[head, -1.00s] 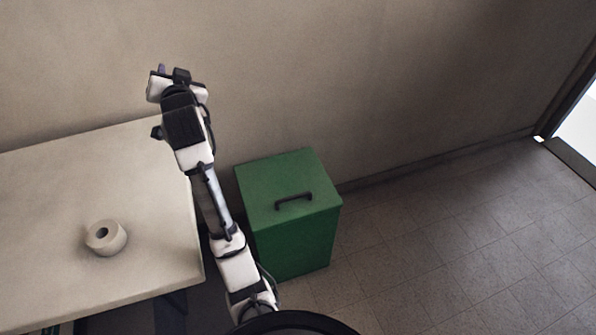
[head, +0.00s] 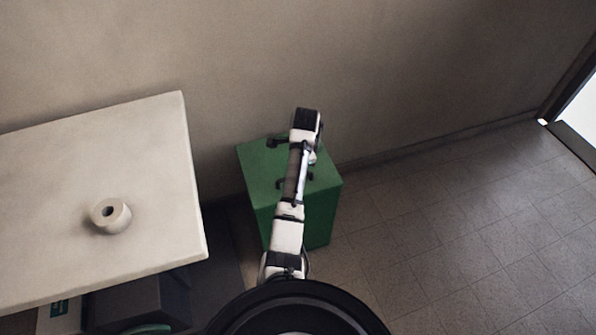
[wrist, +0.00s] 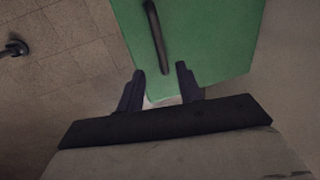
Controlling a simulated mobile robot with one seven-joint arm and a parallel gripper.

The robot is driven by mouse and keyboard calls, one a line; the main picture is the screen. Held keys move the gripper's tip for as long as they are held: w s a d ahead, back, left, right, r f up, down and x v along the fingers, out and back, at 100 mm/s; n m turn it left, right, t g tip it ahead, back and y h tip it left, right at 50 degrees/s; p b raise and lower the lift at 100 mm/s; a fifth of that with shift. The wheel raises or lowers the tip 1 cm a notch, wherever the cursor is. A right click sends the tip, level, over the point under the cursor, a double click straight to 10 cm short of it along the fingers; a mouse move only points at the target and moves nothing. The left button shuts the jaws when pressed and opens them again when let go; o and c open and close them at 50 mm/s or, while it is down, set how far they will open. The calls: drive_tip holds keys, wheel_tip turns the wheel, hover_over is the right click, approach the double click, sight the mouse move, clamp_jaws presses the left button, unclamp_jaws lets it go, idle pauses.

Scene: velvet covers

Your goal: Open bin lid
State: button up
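The green bin (head: 322,222) stands on the floor against the wall, right of the table. Its flat lid (head: 258,170) looks closed. The dark bar handle (head: 281,184) on the lid is partly hidden by my arm in the head view. In the wrist view the lid (wrist: 205,40) fills the upper middle, and the handle (wrist: 156,36) lies beyond my fingertips, slightly left. My gripper (wrist: 160,75) is open, with its two dark fingers apart and nothing between them. The fingers are hidden in the head view.
A pale table (head: 60,190) is at left with a white roll (head: 110,215) on it. Boxes (head: 140,300) sit under the table. The tiled floor (head: 450,230) at right is clear up to a doorway. The wall (head: 400,80) is close behind the bin.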

drive_tip(key=f, duration=0.2)
drive_tip(key=w+f, duration=0.1)
drive_tip(key=f, duration=0.4)
drive_tip(key=shift+w+a+f, duration=0.2)
drive_tip(key=shift+a+f, duration=0.05)
drive_tip(key=shift+f, duration=0.05)
drive_tip(key=shift+c, duration=0.4)
clamp_jaws()
